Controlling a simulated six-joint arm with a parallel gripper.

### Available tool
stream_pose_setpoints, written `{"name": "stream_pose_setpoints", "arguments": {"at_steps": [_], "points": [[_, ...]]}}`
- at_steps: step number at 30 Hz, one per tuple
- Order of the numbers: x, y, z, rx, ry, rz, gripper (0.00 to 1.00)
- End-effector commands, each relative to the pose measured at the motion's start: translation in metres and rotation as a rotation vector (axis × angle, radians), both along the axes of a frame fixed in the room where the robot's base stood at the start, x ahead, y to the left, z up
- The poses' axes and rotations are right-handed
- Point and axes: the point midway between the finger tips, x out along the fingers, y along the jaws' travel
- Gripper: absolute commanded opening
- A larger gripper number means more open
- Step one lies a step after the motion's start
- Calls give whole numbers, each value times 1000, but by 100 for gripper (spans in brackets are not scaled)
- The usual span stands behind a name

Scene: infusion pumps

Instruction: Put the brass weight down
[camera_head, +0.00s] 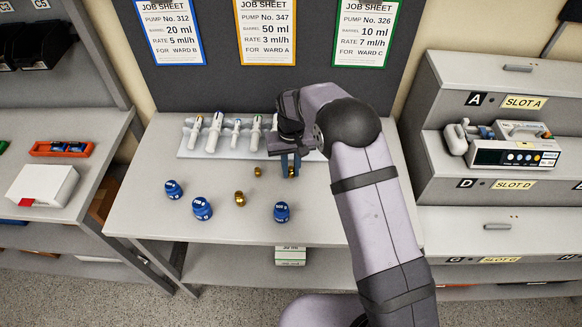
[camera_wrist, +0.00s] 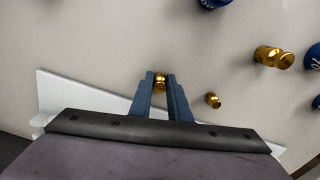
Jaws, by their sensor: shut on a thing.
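My gripper (camera_wrist: 160,88) is shut on a brass weight (camera_wrist: 160,81), which shows between the blue fingertips in the wrist view. In the head view my gripper (camera_head: 290,168) is over the table (camera_head: 160,150), just in front of the white rack, and the held brass weight (camera_head: 292,172) is partly hidden by the fingers. I cannot tell whether the held weight touches the table. A small brass weight (camera_head: 257,171) stands to the left of my gripper; it also shows in the wrist view (camera_wrist: 213,100). A larger brass weight (camera_head: 240,198) stands nearer the front.
Blue weights (camera_head: 202,208) stand at the front left, with another blue weight (camera_head: 281,212) at front right. The white rack (camera_head: 190,150) behind holds several syringes. A pump (camera_head: 510,146) sits in the right shelf. The table's left part is mostly clear.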

Motion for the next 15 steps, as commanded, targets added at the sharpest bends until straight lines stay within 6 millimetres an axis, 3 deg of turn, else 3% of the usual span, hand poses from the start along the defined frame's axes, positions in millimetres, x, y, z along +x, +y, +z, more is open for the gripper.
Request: {"name": "stream_pose_setpoints", "arguments": {"at_steps": [5, 6, 8, 15], "points": [[0, 0, -3, 0, 0, 0, 0], [0, 0, -4, 0, 0, 0, 19], [0, 0, -3, 0, 0, 0, 33], [0, 0, -3, 0, 0, 0, 35]]}}
